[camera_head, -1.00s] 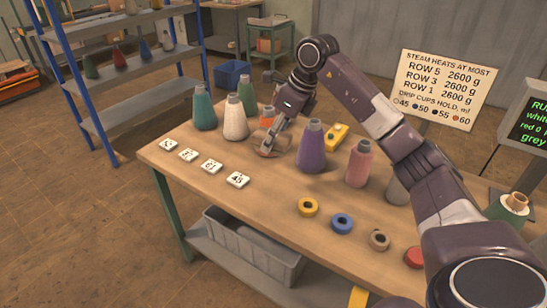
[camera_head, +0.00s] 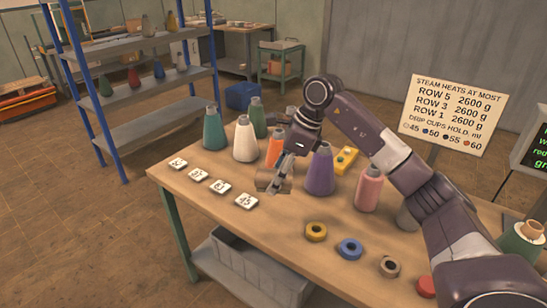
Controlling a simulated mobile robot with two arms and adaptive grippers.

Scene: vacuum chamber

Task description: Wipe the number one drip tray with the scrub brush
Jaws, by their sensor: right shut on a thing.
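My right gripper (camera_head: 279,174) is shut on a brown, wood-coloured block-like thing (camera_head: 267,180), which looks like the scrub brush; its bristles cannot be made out. The gripper points down over the table, in front of the orange cone and left of the purple cone. Whether the brown thing touches the tabletop cannot be told. I cannot make out a drip tray marked number one. My left gripper is not in view.
The wooden table (camera_head: 290,225) holds a white cone (camera_head: 245,142), an orange cone (camera_head: 276,150), a purple cone (camera_head: 320,175) and a pink cone (camera_head: 369,190) close by. Numbered white tiles (camera_head: 220,187) lie along the left edge. Coloured rings (camera_head: 316,232) lie in front. A sign (camera_head: 455,115) stands behind.

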